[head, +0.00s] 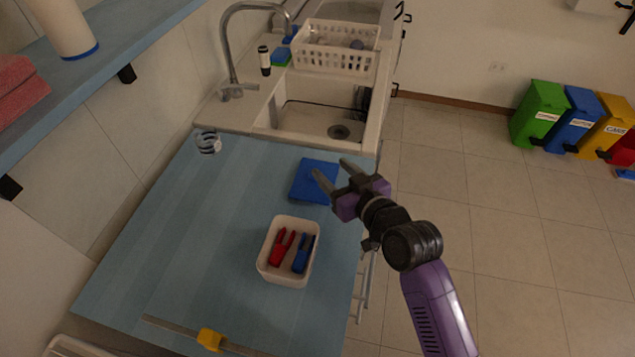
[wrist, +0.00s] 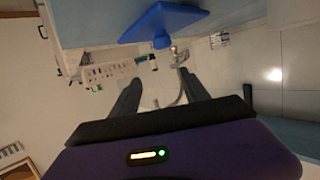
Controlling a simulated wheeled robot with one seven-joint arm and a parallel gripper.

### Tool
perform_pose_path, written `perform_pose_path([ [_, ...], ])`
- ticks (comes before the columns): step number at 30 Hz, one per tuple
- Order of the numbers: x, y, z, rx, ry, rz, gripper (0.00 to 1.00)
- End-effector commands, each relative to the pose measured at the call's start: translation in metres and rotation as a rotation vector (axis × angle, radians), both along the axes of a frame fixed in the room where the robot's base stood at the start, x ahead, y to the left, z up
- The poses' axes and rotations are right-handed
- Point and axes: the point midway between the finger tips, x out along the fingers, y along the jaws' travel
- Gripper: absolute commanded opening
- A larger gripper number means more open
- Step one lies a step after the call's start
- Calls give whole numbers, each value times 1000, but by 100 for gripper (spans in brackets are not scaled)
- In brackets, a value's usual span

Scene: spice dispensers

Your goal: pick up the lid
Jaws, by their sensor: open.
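The lid (head: 303,183) is a flat blue square lying on the blue table near the sink end, close to the right edge. In the wrist view the lid (wrist: 172,20) shows at the top, with a blue knob sticking out from its face. My gripper (head: 332,168) is open, its two fingers apart and nothing seen between them. In the head view the fingers overlap the right part of the lid and appear above it. In the wrist view my gripper (wrist: 161,80) shows its fingertips clear of the knob.
A white container (head: 268,262) with red-handled and blue-handled tools stands nearer on the table. A striped glass (head: 208,142) stands at the far left corner. A bar with a yellow block (head: 210,339) lies at the near edge. The sink (head: 310,120) is beyond. The table's left middle is clear.

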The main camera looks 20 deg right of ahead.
Motion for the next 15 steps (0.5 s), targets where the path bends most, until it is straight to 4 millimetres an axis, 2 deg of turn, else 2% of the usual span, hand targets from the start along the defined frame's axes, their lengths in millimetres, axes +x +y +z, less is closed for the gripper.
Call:
perform_pose_path([
  [1,-4,2,-14,-6,39,16,54],
  [3,-7,6,-22,-16,68,36,54],
  [6,-5,9,-26,-30,83,48,54],
  [15,20,14,-37,-32,82,48,54],
])
